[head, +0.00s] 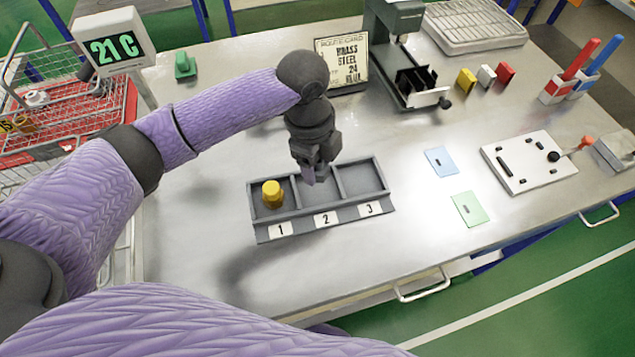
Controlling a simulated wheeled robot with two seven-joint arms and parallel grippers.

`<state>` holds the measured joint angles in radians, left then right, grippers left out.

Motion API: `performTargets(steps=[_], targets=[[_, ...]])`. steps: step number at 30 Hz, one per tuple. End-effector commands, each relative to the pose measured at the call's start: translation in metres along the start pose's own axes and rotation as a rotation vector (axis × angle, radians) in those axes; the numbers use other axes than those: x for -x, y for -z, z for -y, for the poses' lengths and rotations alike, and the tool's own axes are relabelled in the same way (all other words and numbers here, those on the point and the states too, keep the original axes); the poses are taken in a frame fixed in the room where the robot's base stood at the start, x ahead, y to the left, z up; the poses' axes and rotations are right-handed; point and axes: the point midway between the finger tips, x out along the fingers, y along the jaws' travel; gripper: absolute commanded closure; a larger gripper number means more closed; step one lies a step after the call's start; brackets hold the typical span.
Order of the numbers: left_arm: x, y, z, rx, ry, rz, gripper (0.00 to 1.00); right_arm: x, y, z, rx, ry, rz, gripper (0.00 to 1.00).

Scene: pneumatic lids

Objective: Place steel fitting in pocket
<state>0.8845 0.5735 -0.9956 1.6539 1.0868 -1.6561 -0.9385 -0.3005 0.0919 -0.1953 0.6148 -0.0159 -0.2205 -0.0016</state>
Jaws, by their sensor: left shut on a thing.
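My left gripper (314,172) points down over the middle pocket, marked 2, of a grey three-pocket tray (318,229). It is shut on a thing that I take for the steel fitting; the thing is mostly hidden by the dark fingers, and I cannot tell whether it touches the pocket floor. A yellow brass-coloured fitting (272,193) stands upright in pocket 1, at the left. Pocket 3, at the right, is empty. My right gripper is not in view.
A route card (342,64) stands behind the tray. A dark grey press (405,55) is at the back. Blue (441,161) and green (468,209) cards and a white panel (529,162) lie to the right. The table in front of the tray is clear.

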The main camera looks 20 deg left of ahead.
Motion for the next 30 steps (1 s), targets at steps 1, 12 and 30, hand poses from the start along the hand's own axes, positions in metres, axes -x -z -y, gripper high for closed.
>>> performTargets(steps=[1, 12, 30], targets=[[-0.014, -0.002, 0.000, 0.001, -0.002, 0.000, 1.00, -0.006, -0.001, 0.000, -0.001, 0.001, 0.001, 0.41], [-0.056, -0.007, 0.000, 0.000, 0.003, 0.000, 1.00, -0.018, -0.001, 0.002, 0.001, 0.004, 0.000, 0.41], [-0.050, -0.007, 0.001, 0.002, 0.004, 0.001, 0.25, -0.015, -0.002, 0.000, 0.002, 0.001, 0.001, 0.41]])
